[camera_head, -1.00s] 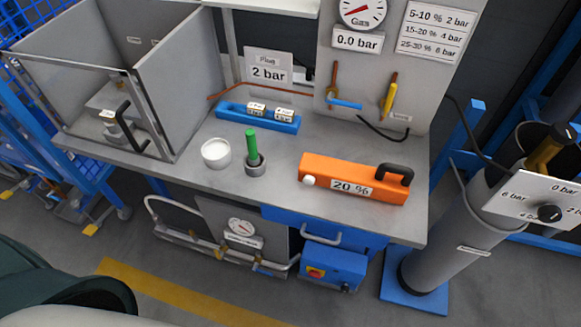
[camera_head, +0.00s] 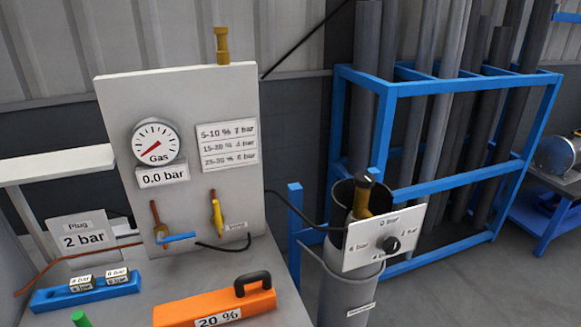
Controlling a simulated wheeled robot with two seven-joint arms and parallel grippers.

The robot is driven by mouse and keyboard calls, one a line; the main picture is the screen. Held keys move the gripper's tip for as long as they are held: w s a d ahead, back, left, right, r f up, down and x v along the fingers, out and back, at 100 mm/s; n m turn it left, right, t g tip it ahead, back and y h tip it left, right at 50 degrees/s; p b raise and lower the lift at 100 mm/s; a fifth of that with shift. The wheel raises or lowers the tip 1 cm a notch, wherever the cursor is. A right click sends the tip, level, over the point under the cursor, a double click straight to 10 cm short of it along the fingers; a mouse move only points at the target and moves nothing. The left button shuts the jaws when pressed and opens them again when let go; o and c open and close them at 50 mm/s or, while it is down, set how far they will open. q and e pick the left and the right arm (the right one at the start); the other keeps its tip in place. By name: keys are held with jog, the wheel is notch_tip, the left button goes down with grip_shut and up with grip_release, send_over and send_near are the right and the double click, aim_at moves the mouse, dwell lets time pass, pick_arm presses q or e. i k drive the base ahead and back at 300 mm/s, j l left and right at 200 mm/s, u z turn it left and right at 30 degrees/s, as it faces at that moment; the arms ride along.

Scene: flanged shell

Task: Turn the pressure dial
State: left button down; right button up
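The pressure dial is a black round knob (camera_head: 391,244) on a white plate (camera_head: 372,240) marked 0, 2, 4 and 6 bar, though some marks are partly hidden or small. The plate is fixed to a grey upright cylinder (camera_head: 345,285) right of the bench. I cannot tell which mark the knob points to. A gas gauge (camera_head: 156,143) on the grey panel has a red needle, with a 0.0 bar label (camera_head: 163,175) under it. Neither of my grippers is in view.
A sign (camera_head: 220,145) pairs 5-10 % with 2 bar, 15-20 % with 4 bar and 25-30 % with 6 bar. An orange device (camera_head: 180,312) marked 20 % lies on the bench. A blue rack (camera_head: 465,88) of grey pipes stands behind the cylinder.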

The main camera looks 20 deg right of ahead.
aim_at(391, 245)
jog(key=z, duration=1.2)
